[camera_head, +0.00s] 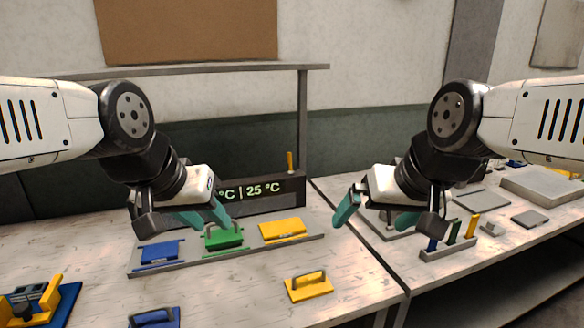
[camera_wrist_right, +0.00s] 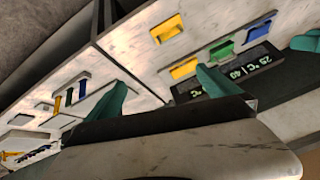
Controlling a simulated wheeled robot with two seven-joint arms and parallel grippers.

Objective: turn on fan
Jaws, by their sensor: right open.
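I cannot make out a fan in either view. A black display box (camera_head: 262,193) with green temperature digits stands at the back of the left table; it also shows in the right wrist view (camera_wrist_right: 236,70). My left gripper (camera_head: 212,222) has teal fingers close to the green handled block (camera_head: 224,240), partly in front of it and the display; whether it is open or touching is unclear. My right gripper (camera_head: 375,217) is open and empty above the tables' meeting edge, its teal fingers wide apart; they also show in the right wrist view (camera_wrist_right: 162,92).
A blue block (camera_head: 159,252) and a yellow block (camera_head: 283,230) share a grey rack (camera_head: 190,264) with the green one. A loose yellow handled block (camera_head: 308,287) lies in front. A small rack (camera_head: 450,250) with coloured upright pieces stands on the right table. Grey plates lie behind it.

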